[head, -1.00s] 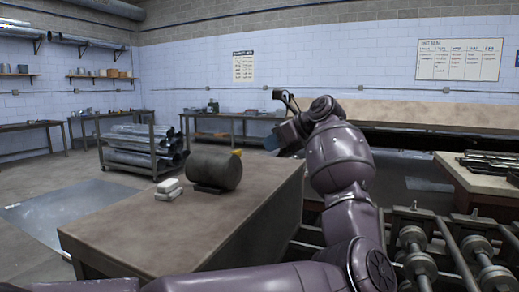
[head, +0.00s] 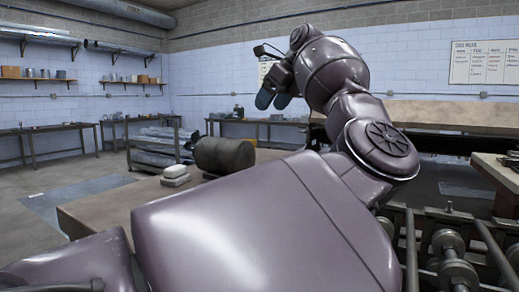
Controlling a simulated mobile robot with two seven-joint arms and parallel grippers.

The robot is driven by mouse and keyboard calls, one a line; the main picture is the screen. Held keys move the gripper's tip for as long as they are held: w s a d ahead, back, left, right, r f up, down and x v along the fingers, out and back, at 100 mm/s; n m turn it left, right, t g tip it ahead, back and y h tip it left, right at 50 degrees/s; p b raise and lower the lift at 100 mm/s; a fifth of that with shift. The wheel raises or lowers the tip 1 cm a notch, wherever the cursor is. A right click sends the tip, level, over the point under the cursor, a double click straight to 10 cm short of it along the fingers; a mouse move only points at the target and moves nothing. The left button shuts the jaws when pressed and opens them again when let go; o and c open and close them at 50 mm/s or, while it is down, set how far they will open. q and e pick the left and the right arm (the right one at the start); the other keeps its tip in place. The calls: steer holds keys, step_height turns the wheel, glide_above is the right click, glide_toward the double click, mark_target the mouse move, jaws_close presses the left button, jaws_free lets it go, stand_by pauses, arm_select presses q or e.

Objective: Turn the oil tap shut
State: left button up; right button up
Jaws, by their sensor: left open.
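A dark cylindrical drum (head: 225,155) lies on its side on the brown-topped workbench (head: 105,210), left of the picture's middle. I cannot make out the oil tap clearly; a small light bit shows at the drum's upper right end. My left gripper (head: 273,98) is open and empty, with two blue fingertips pointing down. In the picture it is above and to the right of the drum, apart from it. My left arm covers much of the bench's right part. My right gripper is not in view.
White folded cloths or pads (head: 175,174) lie on the bench left of the drum. A metal rack (head: 152,160) with ducts stands behind the bench. Roller machinery (head: 450,250) is at the lower right. The bench's front left is bare.

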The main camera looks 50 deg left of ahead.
mark_target(252, 140)
arm_select(q)
steer(key=a+f+h+b, duration=0.1)
steer(key=a+f, duration=0.1)
steer(key=f, duration=0.1)
steer(key=a+f+b, duration=0.1)
steer(key=a+f, duration=0.1)
steer(key=a+f+h+b, duration=0.1)
steer(key=a+f+b, duration=0.1)
steer(key=f, duration=0.1)
steer(key=shift+s+a+f+m+t+h, duration=0.3)
steer(key=shift+m+t, duration=0.1)
steer(key=shift+x, duration=0.85)
steer(key=shift+s+a, duration=0.1)
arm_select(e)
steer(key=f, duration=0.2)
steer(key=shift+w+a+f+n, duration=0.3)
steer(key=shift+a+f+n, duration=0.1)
arm_select(q)
steer(key=shift+r, duration=0.1)
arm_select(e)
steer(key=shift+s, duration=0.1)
